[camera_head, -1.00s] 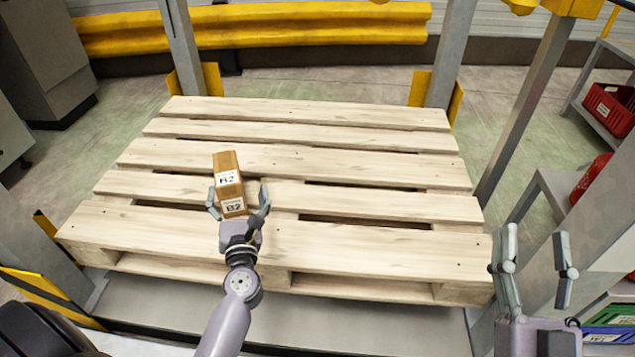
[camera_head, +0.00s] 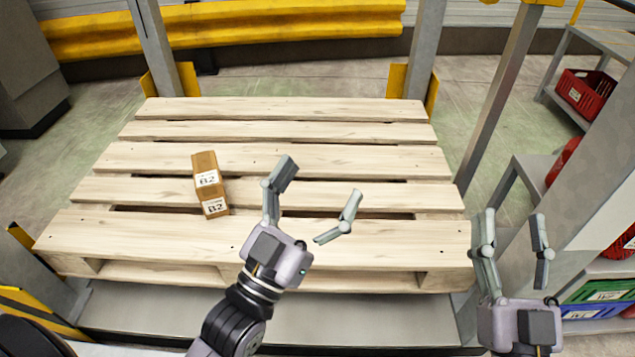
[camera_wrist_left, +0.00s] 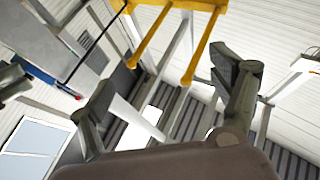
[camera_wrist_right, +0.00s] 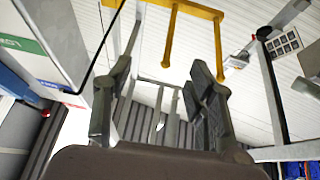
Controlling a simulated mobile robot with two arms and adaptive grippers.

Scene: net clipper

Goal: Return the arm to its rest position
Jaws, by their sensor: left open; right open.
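My left gripper (camera_head: 315,205) is open and empty in the head view, above the front part of the pallet. In the left wrist view its two fingers (camera_wrist_left: 165,100) are spread with nothing between them. A brown box (camera_head: 208,180) labelled B2 stands on the pallet (camera_head: 330,235), to the left of my left gripper and apart from it. My right gripper (camera_head: 512,235) is open and empty at the right, just beyond the pallet's right edge in the picture. Its fingers also show in the right wrist view (camera_wrist_right: 158,95), apart and empty.
Grey posts (camera_head: 500,95) stand around the pallet. A yellow guard rail (camera_head: 220,28) runs behind it. Shelves at the right hold a red bin (camera_head: 588,95) and a green bin (camera_head: 600,291). The pallet is bare apart from the box.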

